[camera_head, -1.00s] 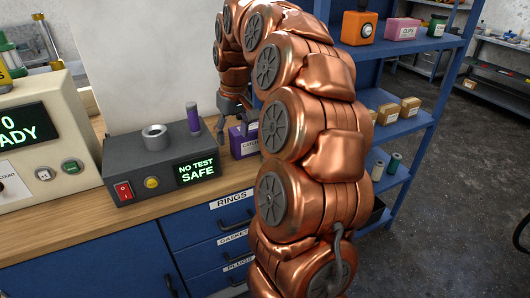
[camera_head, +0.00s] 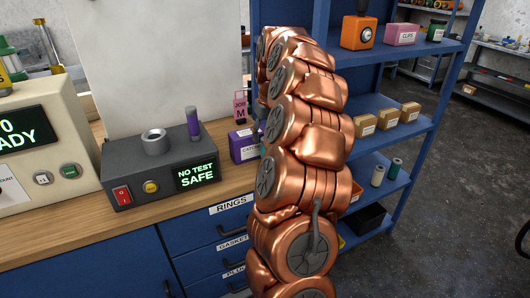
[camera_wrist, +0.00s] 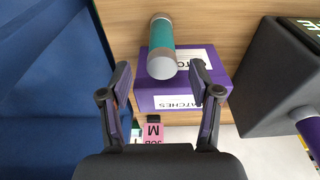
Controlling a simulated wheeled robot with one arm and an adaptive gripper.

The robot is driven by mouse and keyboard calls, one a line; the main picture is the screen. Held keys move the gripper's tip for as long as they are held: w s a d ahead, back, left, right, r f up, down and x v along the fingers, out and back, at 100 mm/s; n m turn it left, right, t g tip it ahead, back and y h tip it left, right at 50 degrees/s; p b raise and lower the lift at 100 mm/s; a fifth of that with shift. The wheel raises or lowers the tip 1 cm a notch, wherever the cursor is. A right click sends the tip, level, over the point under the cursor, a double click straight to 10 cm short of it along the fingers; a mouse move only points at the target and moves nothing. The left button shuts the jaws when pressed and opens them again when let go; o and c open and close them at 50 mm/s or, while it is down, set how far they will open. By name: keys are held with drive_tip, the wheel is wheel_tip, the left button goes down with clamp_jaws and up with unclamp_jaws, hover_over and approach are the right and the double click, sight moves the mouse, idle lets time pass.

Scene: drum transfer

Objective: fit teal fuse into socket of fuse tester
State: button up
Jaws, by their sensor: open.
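The teal fuse (camera_wrist: 174,42), a cylinder with grey end caps, shows in the wrist view just beyond my fingertips. My gripper (camera_wrist: 161,78) is open, with one finger on each side of the fuse's near end and nothing held. In the head view my arm hides the fuse and most of the gripper. The fuse tester (camera_head: 128,180) is a dark grey box on the bench, its screen reading "NO TEST SAFE". Its round socket (camera_head: 154,144) on top looks empty. A purple cylinder (camera_head: 193,124) stands upright on the tester; it also shows in the wrist view (camera_wrist: 311,131).
A purple box (camera_head: 241,146) labelled "CATCHES" sits right of the tester; in the wrist view it (camera_wrist: 182,90) lies behind the fuse. A pink tag (camera_head: 239,107) stands behind it. A cream device (camera_head: 62,143) stands left. Blue shelves (camera_head: 400,68) rise at right.

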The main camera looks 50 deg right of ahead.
drive_tip(key=shift+w+f+p, duration=0.15)
drive_tip(key=shift+f+p, duration=0.25)
drive_tip(key=shift+f, duration=0.8)
drive_tip(key=shift+w+f+p, duration=0.1)
drive_tip(key=shift+f+p, duration=0.25)
drive_tip(key=shift+f, duration=0.85)
clamp_jaws()
